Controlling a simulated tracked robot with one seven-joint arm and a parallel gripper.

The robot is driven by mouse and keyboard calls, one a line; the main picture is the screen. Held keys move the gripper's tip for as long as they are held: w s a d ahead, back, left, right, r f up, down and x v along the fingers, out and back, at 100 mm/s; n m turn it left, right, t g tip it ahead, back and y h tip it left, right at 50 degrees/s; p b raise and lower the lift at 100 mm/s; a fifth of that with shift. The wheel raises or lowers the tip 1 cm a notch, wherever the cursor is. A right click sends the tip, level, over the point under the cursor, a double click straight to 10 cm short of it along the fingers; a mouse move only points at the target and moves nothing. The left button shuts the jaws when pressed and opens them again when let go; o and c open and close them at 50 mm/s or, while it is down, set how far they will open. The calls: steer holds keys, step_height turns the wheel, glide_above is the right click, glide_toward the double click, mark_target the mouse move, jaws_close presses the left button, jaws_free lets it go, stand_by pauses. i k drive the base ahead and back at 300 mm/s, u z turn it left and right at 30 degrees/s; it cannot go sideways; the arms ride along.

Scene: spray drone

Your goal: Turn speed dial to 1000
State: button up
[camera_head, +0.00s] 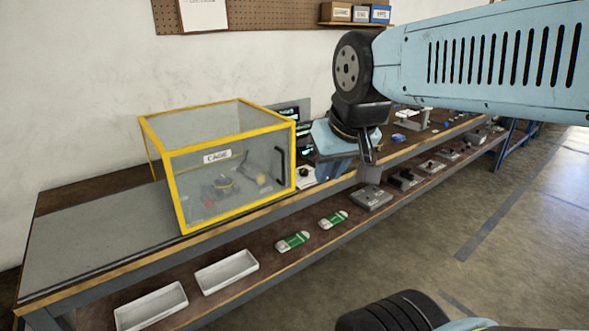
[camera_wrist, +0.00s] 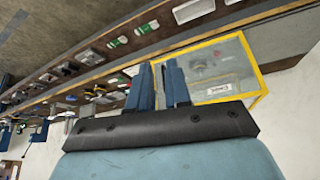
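A small dark knob (camera_head: 304,171) sits on a pale panel just right of the cage in the head view. It may be the speed dial; its markings are too small to read. Dark display screens (camera_head: 303,130) with faint lit readouts stand behind it. My gripper (camera_head: 338,170) hangs over the bench right of the knob, apart from it, and hides part of the equipment there. In the wrist view its two blue fingers (camera_wrist: 159,80) stand apart with a narrow gap and nothing clearly between them. I cannot make out the dial in the wrist view.
A yellow-framed clear cage (camera_head: 232,206) with a drone-like object inside stands on the bench (camera_head: 95,240). White trays (camera_head: 227,272) and green-and-white items (camera_head: 293,241) lie on the lower shelf. A grey box (camera_head: 371,198) is further right. The floor (camera_head: 450,240) in front is open.

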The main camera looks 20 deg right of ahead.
mark_target(304, 172)
steer(key=u, duration=0.6)
steer(key=i, duration=0.95)
steer(key=z, duration=1.1)
steer(key=k, duration=0.75)
steer(key=z, duration=0.25)
steer(key=i, duration=0.55)
steer(key=u, duration=0.05)
